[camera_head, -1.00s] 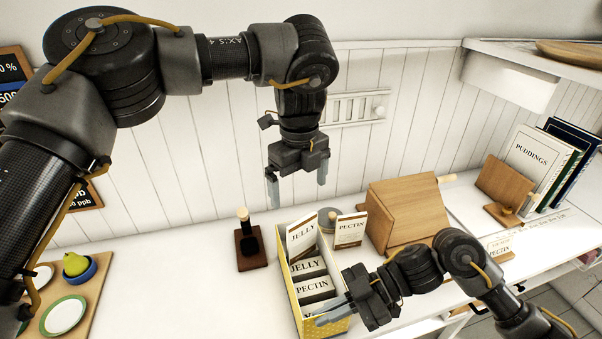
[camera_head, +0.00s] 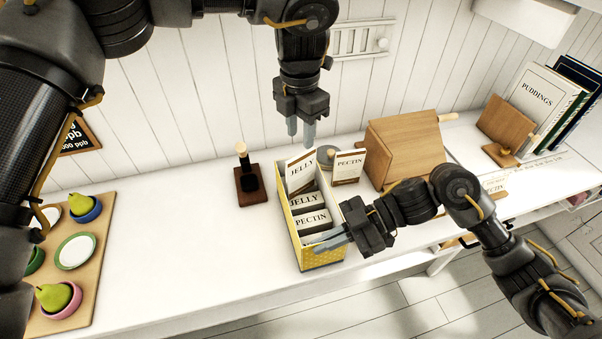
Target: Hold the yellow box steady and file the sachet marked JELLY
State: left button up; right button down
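The yellow box (camera_head: 322,259) stands on the white counter and holds upright cards marked JELLY (camera_head: 304,200) and PECTIN (camera_head: 311,220). A white sachet marked JELLY (camera_head: 300,174), with a brown band, rises tilted at the box's rear. A PECTIN sachet (camera_head: 348,165) stands at the box's right rear. My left gripper (camera_head: 301,134) points down just above the JELLY sachet, its fingers a small gap apart, with nothing seen between them. My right gripper (camera_head: 320,241) is at the box's front right rim; whether its fingers clamp the wall is unclear.
A stamp-like tool on a dark base (camera_head: 250,180) stands left of the box. A wooden box (camera_head: 405,148) is to the right, and upright books (camera_head: 545,100) are farther right. A board (camera_head: 88,235) with plates and pears is at the left. The counter between is clear.

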pick_arm(q)
jog(key=shift+m, duration=0.3)
send_over(301, 191)
jog(key=shift+w+f, duration=0.15)
jog(key=shift+f, duration=1.85)
jog(key=shift+w+f, duration=0.15)
jog(key=shift+f, duration=1.9)
jog(key=shift+w+f, duration=0.15)
jog(key=shift+f, duration=1.85)
grip_shut()
